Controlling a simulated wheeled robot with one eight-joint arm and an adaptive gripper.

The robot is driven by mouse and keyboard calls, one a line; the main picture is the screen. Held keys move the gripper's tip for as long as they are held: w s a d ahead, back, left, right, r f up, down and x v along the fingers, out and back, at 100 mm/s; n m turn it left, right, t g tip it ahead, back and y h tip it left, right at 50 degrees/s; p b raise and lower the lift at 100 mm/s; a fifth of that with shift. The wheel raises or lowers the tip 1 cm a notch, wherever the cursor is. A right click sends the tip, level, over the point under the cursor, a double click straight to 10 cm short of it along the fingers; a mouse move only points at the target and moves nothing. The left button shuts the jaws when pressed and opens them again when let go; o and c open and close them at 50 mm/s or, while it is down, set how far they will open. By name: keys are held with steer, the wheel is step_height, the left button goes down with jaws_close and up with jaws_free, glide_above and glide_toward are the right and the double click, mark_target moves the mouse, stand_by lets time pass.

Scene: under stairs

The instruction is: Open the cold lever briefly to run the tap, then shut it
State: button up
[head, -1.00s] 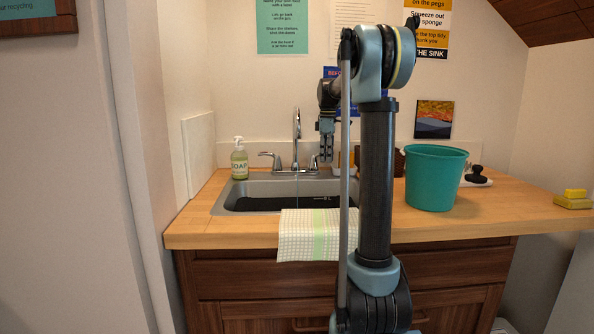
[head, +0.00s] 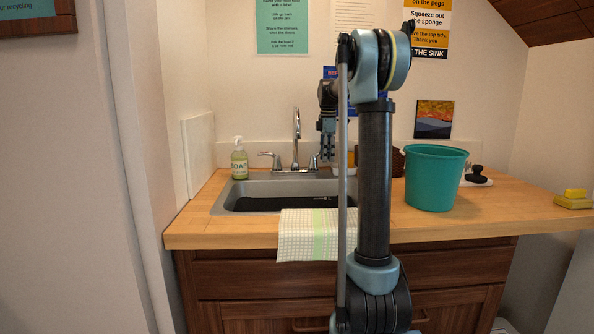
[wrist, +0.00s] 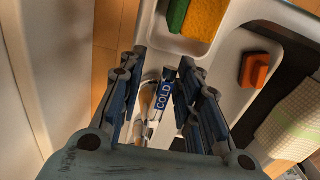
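The chrome tap (head: 296,140) stands behind the sink, with one lever (head: 270,155) on the left and one on the right. In the head view my gripper (head: 327,158) points down beside the right lever (head: 314,161). In the wrist view the lever marked COLD (wrist: 164,95) lies between the fingers of my gripper (wrist: 164,58). The fingers are apart, with a gap at the left finger; the right finger is close to the lever, and contact cannot be told. No water stream shows under the spout.
The sink (head: 240,188) has a checked towel (head: 310,235) over its front edge. A soap bottle (head: 239,160) stands left, a teal bucket (head: 435,178) right. In the wrist view a sponge (wrist: 205,22) in a tray and an orange block (wrist: 255,70) lie near the fingers.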

steer(key=o, duration=0.5)
steer(key=shift+o, duration=0.2)
steer(key=shift+s, duration=0.1)
steer(key=shift+a+r, duration=0.1)
steer(key=shift+r, duration=3.45)
